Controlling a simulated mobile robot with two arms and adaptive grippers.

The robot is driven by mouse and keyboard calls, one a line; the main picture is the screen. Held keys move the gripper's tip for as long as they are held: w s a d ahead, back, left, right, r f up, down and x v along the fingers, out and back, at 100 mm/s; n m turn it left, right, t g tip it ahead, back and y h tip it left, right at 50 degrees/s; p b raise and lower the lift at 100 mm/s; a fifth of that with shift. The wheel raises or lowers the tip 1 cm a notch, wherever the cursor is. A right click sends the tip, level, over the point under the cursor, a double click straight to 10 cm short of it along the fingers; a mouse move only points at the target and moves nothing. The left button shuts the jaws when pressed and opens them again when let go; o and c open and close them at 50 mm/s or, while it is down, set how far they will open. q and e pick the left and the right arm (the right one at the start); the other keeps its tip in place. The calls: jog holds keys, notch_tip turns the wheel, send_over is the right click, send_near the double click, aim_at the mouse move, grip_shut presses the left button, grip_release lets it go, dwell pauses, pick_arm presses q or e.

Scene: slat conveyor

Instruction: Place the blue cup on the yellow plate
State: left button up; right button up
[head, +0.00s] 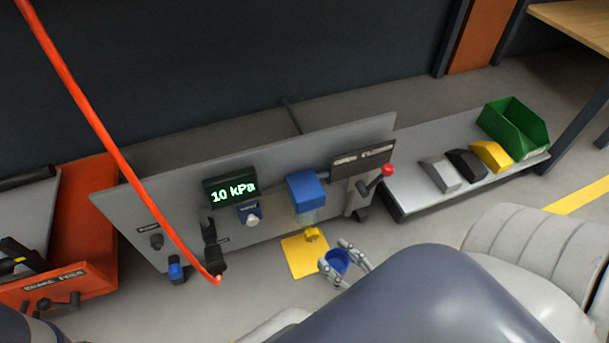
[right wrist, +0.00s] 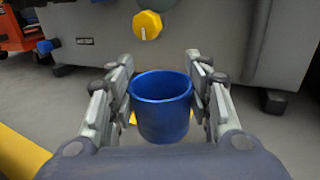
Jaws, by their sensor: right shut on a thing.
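The blue cup (head: 337,262) is held upright between the fingers of my right gripper (head: 345,262). In the right wrist view the cup (right wrist: 161,105) sits between both fingers of the gripper (right wrist: 162,95), its open top showing. The yellow plate (head: 299,262) is a flat square in front of the grey panel, just left of the cup in the head view. In the right wrist view the cup hides most of the plate, with only small yellow bits beside it. My left gripper is not in view.
A grey panel (head: 150,205) with a yellow knob (head: 312,235), a red-handled lever (head: 387,170) and a pressure display (head: 231,188) stands behind the plate. A red hose (head: 110,150) hangs at the left. A green bin (head: 513,128) and several blocks sit on the right bench.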

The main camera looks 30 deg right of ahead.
jog(key=w, duration=0.3)
jog(key=w+a, duration=0.1)
jog(key=w, duration=0.5)
jog(key=shift+w+a+b, duration=0.3)
jog(key=shift+w, duration=0.65)
jog(key=f+b, duration=0.2)
jog(key=f, duration=0.1)
jog(key=shift+s+b, duration=0.2)
jog(key=shift+b, duration=0.15)
jog(key=shift+f, duration=0.3)
jog(key=shift+f+b, duration=0.15)
jog(key=shift+b, duration=0.25)
jog(key=o, duration=1.1)
jog(key=shift+c, duration=0.2)
